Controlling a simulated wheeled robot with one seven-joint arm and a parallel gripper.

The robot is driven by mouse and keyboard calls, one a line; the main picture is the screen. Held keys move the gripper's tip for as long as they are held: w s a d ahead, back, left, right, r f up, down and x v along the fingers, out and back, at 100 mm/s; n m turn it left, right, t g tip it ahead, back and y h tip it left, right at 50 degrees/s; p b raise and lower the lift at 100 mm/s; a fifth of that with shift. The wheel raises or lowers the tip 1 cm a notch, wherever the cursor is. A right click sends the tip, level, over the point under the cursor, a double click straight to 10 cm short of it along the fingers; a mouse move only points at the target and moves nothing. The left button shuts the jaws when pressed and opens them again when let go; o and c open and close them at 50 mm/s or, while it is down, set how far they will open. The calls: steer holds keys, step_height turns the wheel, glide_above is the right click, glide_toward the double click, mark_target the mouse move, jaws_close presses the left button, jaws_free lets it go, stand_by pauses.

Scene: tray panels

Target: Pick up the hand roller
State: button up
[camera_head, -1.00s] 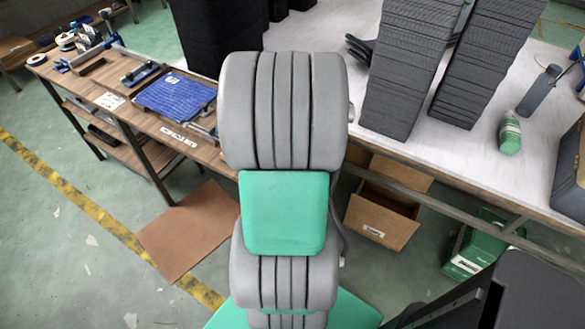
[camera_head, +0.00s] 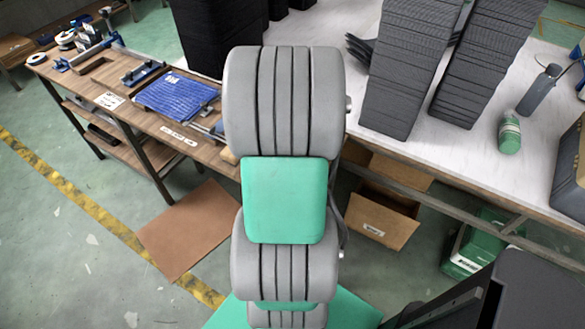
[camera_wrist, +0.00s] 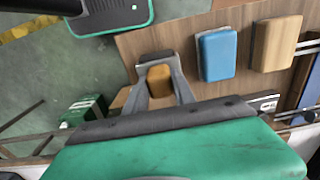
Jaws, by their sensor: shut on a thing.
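In the wrist view my gripper (camera_wrist: 157,88) is shut on a small yellow-brown thing, which I take to be the hand roller (camera_wrist: 158,80). It shows between the two grey fingers, with a dark part across its far end; the rest of its shape is hidden. The wooden bench (camera_wrist: 135,42) lies behind it, and I cannot tell whether it touches the bench. In the head view my own arm covers the gripper. A tan rounded piece (camera_head: 229,155) peeks out beside the arm at the bench's front; I cannot tell if it is the same thing.
On the bench, a blue block (camera_wrist: 215,55) and a tan block (camera_wrist: 277,43) lie right of the gripper. A blue cloth (camera_head: 176,96) and tools lie farther along. Open floor lies left.

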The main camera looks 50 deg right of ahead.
jaws_close()
steer(key=shift+r, duration=0.1)
steer(key=shift+r, duration=0.15)
steer(key=r, duration=0.3)
steer(key=shift+s+a+r+b, duration=0.15)
steer(key=shift+s+r+b, duration=0.15)
steer(key=shift+r+b, duration=0.1)
steer(key=s+a+r+b, duration=0.1)
steer(key=s+a+r, duration=0.7)
steer(key=s, duration=0.2)
steer(key=shift+s+r, duration=0.3)
steer(key=shift+r, duration=0.1)
